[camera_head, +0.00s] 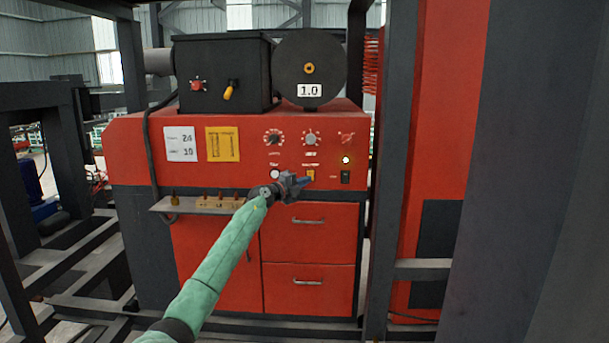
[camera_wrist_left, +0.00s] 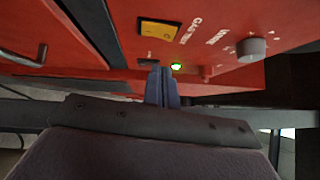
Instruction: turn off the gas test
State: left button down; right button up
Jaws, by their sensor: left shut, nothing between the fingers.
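The yellow gas test switch (camera_head: 311,174) is on the front panel of the red machine (camera_head: 370,190). It also shows in the left wrist view (camera_wrist_left: 158,31), beside the "GAS TEST" lettering. My left gripper (camera_head: 304,181) is in front of the panel, its fingertips overlapping the lower edge of this switch in the head view. In the left wrist view the fingers (camera_wrist_left: 161,72) are closed together and empty, apart from the yellow switch and closer to a black switch (camera_wrist_left: 148,62) and a green light (camera_wrist_left: 177,66). I cannot tell whether they touch the panel. My right gripper is not in view.
A grey knob (camera_head: 311,137), another dial (camera_head: 273,137) and a white button (camera_head: 274,174) are on the panel. A ledge (camera_head: 200,205) and drawer handles (camera_head: 308,221) project below. A dark post (camera_head: 379,200) stands at the right.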

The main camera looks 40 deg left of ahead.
aim_at(313, 173)
pick_arm(q)
jog(key=shift+w+a+r+p, duration=0.15)
jog(key=shift+w+a+p, duration=0.15)
jog(key=shift+w+a, duration=0.4)
jog(key=shift+w+a+r+p, duration=0.1)
jog(key=shift+w+a+p, duration=0.2)
jog(key=shift+w, duration=0.6)
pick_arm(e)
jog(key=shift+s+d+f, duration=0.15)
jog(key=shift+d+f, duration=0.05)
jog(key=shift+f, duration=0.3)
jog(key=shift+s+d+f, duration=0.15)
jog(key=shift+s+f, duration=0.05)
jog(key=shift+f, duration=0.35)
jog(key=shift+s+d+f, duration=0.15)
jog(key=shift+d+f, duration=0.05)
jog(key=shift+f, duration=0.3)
pick_arm(q)
jog(key=shift+a, duration=0.1)
